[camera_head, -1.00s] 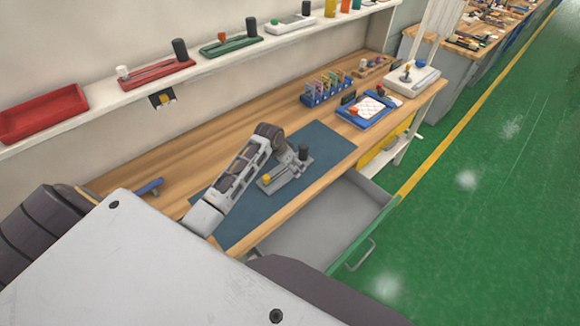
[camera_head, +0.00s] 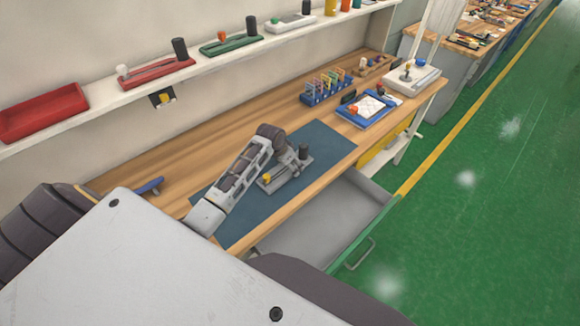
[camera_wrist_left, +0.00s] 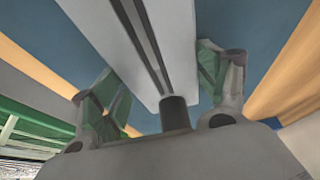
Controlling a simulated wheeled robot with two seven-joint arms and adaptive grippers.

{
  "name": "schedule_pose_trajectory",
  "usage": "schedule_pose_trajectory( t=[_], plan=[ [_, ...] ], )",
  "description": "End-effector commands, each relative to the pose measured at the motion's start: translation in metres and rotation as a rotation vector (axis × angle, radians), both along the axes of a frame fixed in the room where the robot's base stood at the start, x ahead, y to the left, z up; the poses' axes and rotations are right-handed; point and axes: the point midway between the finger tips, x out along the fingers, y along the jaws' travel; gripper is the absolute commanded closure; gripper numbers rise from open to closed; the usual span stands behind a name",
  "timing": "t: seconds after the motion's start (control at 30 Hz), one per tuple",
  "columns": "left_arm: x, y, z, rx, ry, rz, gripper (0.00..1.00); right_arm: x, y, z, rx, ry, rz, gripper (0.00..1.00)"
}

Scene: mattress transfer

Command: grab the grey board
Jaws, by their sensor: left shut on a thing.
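The grey board (camera_head: 290,176) lies on the dark blue mat on the workbench. It has a grey slotted bar, a yellow knob (camera_head: 266,179) at its near left end and a black knob (camera_head: 303,151) at its far end. My left gripper (camera_head: 292,160) is at the board, low over the mat, and partly hidden by its own wrist. In the left wrist view the board (camera_wrist_left: 125,45) runs between the two fingers of the gripper (camera_wrist_left: 162,95), with a dark post near the palm. The gripper is shut on the board. My right gripper is not in view.
The blue mat (camera_head: 325,143) has free room around the board. An open grey drawer (camera_head: 325,225) juts out below the bench front. A blue rack (camera_head: 333,88) and a blue tray (camera_head: 368,108) stand farther right. A shelf (camera_head: 140,97) runs along the wall.

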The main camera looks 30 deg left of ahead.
Motion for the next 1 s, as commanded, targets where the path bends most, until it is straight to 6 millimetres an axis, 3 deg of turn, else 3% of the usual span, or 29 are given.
schedule_pose_trajectory(
  t=[0.03,0.17,0.57,0.77,1.0],
  plan=[
    [0.000,0.000,0.000,0.000,0.000,0.000,0.45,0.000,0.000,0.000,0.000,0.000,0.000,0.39],
    [0.000,0.000,0.000,0.000,0.000,0.000,0.61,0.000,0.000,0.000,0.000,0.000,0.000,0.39],
    [0.001,0.000,0.007,0.001,-0.004,0.000,0.61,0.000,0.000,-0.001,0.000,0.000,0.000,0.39],
    [0.002,0.000,0.024,0.001,-0.006,0.000,0.61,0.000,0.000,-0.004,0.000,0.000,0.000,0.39],
    [0.002,0.000,0.059,0.001,-0.005,0.000,0.61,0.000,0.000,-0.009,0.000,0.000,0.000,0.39]
  ],
)
